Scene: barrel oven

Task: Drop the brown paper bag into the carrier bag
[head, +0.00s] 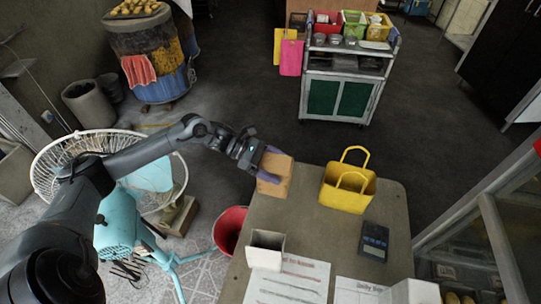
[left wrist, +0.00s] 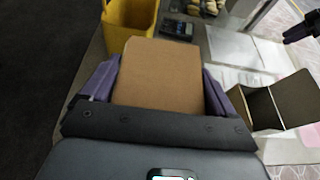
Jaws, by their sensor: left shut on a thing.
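The brown paper bag (head: 274,175) is between the fingers of my left gripper (head: 268,165), above the far left edge of the table. In the left wrist view the bag (left wrist: 160,75) fills the space between the purple fingers, which touch it on both sides. The yellow carrier bag (head: 346,194) stands upright on the table to the right of the brown bag, with both handles up. It also shows at the top of the left wrist view (left wrist: 128,20). Part of my right gripper (left wrist: 300,30) shows at the right edge of the left wrist view; its opening is unclear.
On the table (head: 235,283) are a black calculator (head: 374,241), a pale open box (head: 266,250) and printed sheets (head: 290,284). A white fan (head: 110,170) and a red bucket (head: 229,229) stand left of the table. A trolley (head: 345,80) stands behind.

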